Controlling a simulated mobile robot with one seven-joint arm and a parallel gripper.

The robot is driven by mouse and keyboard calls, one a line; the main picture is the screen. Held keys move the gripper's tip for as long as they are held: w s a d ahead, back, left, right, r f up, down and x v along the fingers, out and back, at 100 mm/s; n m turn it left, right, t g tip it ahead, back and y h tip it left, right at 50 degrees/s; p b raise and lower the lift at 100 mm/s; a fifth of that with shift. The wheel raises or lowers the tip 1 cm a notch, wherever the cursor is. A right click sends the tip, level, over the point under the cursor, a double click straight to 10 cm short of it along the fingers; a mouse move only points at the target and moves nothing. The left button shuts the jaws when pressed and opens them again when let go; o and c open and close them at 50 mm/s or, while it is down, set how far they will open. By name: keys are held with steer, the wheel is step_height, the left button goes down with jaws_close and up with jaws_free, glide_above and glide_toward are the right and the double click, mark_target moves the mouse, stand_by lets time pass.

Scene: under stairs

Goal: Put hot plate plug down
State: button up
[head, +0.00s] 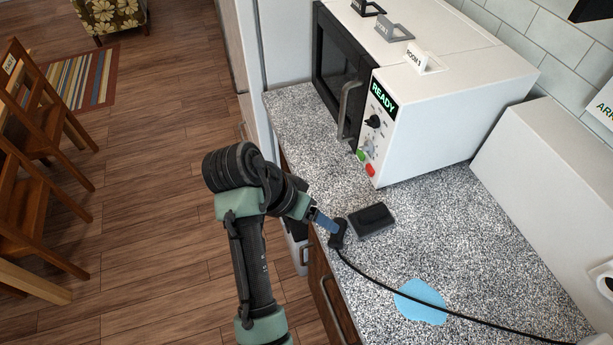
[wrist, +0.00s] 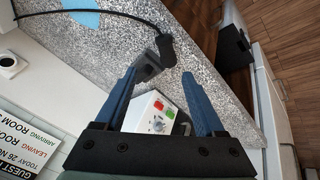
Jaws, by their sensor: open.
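The black plug (head: 338,236) is at the front edge of the counter, with a black cable (head: 400,284) running from it to the right. In the wrist view the plug (wrist: 166,50) appears just beyond the fingertips, outside the jaws. My gripper (head: 324,221) has blue fingers and reaches in from the left, right by the plug; in the head view a finger overlaps the plug's near side. In the wrist view my gripper (wrist: 160,76) is open, with nothing between its fingers. Whether a finger still touches the plug I cannot tell.
A flat black block (head: 371,220) lies just right of the plug. A light-blue patch (head: 420,303) lies on the speckled counter (head: 479,228), crossed by the cable. A white oven-like machine (head: 436,116) reading READY stands behind. Drawers with handles are below the front edge.

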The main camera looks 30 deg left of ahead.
steer(key=shift+p+v, duration=0.7)
steer(key=shift+v, duration=1.05)
